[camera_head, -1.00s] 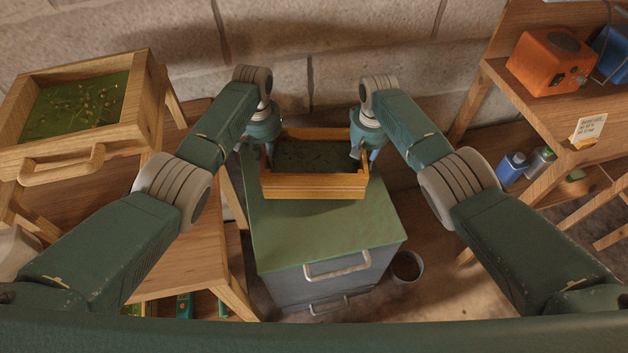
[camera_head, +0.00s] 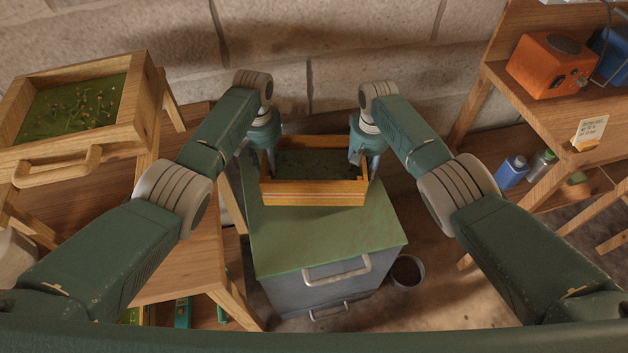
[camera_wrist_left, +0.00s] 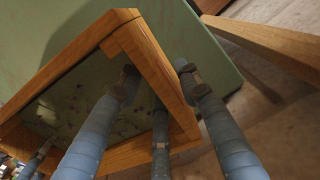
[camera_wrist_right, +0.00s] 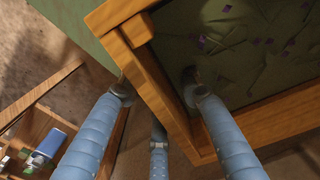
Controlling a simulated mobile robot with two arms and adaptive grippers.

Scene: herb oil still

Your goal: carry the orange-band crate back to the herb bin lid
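The orange-band crate (camera_head: 313,190), wooden with an orange-brown front and dark green contents, is over the back part of the green herb bin lid (camera_head: 325,237). I cannot tell whether it touches the lid. My left gripper (camera_head: 267,158) straddles its left wall; in the left wrist view the crate wall (camera_wrist_left: 155,72) passes between the fingers. My right gripper (camera_head: 365,160) straddles the right wall, and the right wrist view shows that crate wall (camera_wrist_right: 150,75) between its fingers. Both look closed on the walls. The far lid edge is hidden behind the crate.
A wooden tray (camera_head: 148,105) of herbs stands on the left table. At the right is a shelf with an orange box (camera_head: 548,66) and bottles (camera_head: 512,172). A small bucket (camera_head: 407,270) stands on the floor right of the bin. The front of the lid is clear.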

